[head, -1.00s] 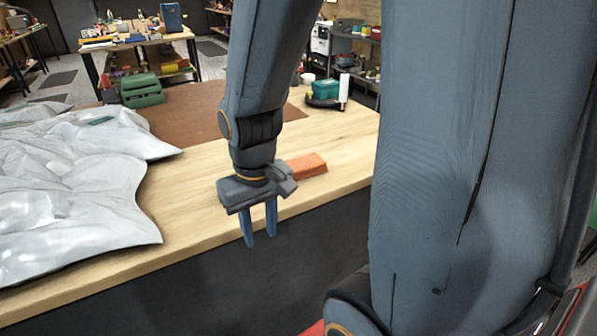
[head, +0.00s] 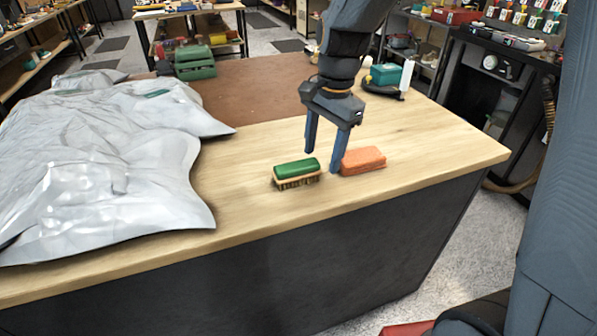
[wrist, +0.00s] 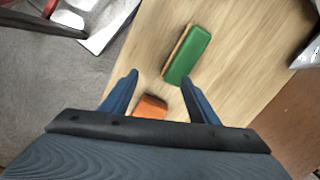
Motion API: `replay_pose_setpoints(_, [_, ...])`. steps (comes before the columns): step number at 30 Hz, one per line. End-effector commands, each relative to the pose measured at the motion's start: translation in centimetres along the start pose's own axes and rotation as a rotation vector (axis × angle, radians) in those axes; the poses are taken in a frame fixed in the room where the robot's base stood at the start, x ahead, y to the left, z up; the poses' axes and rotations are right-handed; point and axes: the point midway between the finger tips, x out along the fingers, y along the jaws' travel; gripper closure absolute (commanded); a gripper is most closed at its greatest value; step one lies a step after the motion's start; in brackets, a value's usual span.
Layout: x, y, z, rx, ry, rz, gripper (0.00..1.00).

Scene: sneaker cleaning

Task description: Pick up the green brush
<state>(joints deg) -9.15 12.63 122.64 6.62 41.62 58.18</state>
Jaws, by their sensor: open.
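The green brush (head: 297,172) lies bristles down on the wooden table, with a green top over a tan body and dark bristles. In the wrist view the green brush (wrist: 187,54) lies ahead of the fingertips, right of centre. My gripper (head: 322,160) is open and empty, fingers pointing down, just behind and right of the brush. In the wrist view my gripper (wrist: 160,82) has its two blue fingers apart, with nothing held between them. An orange block (head: 362,161) lies right of the brush, close to my gripper; it also shows in the wrist view (wrist: 151,106), partly hidden by my gripper.
A crumpled grey-white sheet (head: 105,165) covers the table's left side. A brown mat (head: 262,88), a green box (head: 194,64) and a teal box (head: 386,75) are farther back. The wooden tabletop (head: 430,145) is bare at the right.

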Motion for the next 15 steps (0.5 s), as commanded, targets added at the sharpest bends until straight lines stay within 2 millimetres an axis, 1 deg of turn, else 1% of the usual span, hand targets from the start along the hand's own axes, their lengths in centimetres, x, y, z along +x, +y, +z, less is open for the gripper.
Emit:
replay_pose_setpoints(1, [-0.1, -1.3, 0.4, 0.071, -0.015, 0.009, 0.45])
replay_pose_setpoints(3, [-0.4, -2.7, 1.0, 0.174, -0.034, 0.025, 0.45])
replay_pose_setpoints(6, [-0.6, -4.1, 1.7, 0.279, -0.052, 0.043, 0.45])
replay_pose_setpoints(10, [-0.6, -4.8, 2.1, 0.346, -0.062, 0.057, 0.45])
replay_pose_setpoints(15, [1.0, -4.7, 2.4, 0.357, -0.064, 0.061, 0.45])
